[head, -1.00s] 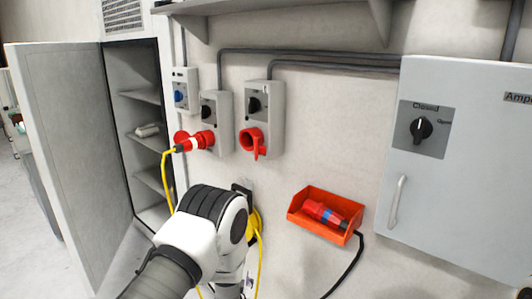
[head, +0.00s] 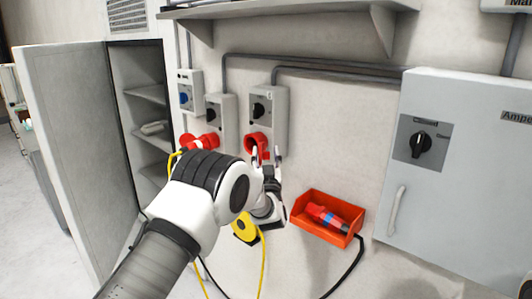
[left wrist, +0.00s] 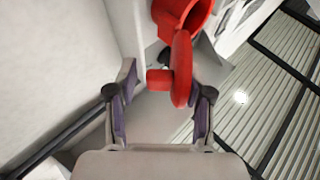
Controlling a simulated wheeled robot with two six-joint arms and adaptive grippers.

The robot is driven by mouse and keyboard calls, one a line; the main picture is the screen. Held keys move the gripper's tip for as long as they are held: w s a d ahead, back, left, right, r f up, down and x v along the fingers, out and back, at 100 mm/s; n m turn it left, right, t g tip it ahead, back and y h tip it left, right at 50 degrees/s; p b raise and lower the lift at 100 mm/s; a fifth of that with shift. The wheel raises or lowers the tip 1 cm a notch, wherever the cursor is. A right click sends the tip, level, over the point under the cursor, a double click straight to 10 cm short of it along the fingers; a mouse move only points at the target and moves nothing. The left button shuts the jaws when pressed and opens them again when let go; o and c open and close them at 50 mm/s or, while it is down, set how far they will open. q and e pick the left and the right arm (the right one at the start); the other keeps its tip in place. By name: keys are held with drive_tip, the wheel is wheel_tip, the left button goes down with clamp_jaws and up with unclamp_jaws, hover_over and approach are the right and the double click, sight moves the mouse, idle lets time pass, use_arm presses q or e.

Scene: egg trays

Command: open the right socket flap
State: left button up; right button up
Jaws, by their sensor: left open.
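The right red socket (head: 256,139) is on the front of the right grey switch box (head: 281,110). It also shows in the left wrist view (left wrist: 182,12), at the top. Its round red flap (left wrist: 181,68) appears edge-on there and stands out at an angle from the socket, with a short red stub on its left side. My left gripper (head: 267,163) is just below the socket. In the left wrist view the open fingers (left wrist: 164,92) are on either side of the flap, with a gap visible on the left. My right gripper is not in view.
A red plug (head: 202,141) with a yellow cable sits in the left neighbouring socket. An orange bin (head: 318,230) with a red-and-blue plug (head: 326,218) is at lower right. A grey cabinet (head: 460,180) is on the right, and an open locker door (head: 75,150) on the left.

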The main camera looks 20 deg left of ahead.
use_arm(q)
drive_tip(key=c, duration=0.9)
drive_tip(key=shift+a, duration=0.15)
clamp_jaws()
drive_tip(key=shift+s+f+b, duration=0.1)
drive_tip(key=shift+f+b, duration=0.1)
drive_tip(key=shift+b, duration=0.2)
drive_tip(key=h+b, duration=0.1)
drive_tip(key=m+t+h+b, duration=0.1)
drive_tip(key=h, duration=0.1)
drive_tip(key=a+m+h+b, duration=0.1)
drive_tip(key=b, duration=0.1)
drive_tip(key=shift+s+a+f+t+h, duration=0.1)
drive_tip(key=shift+s+f+t+h, duration=0.05)
drive_tip(key=shift+s+t+h, duration=0.15)
drive_tip(key=shift+r+m+h+b, duration=0.2)
drive_tip(key=shift+m+h+b, duration=0.15)
drive_tip(key=shift+m+h, duration=0.45)
drive_tip(key=shift+r, duration=0.1)
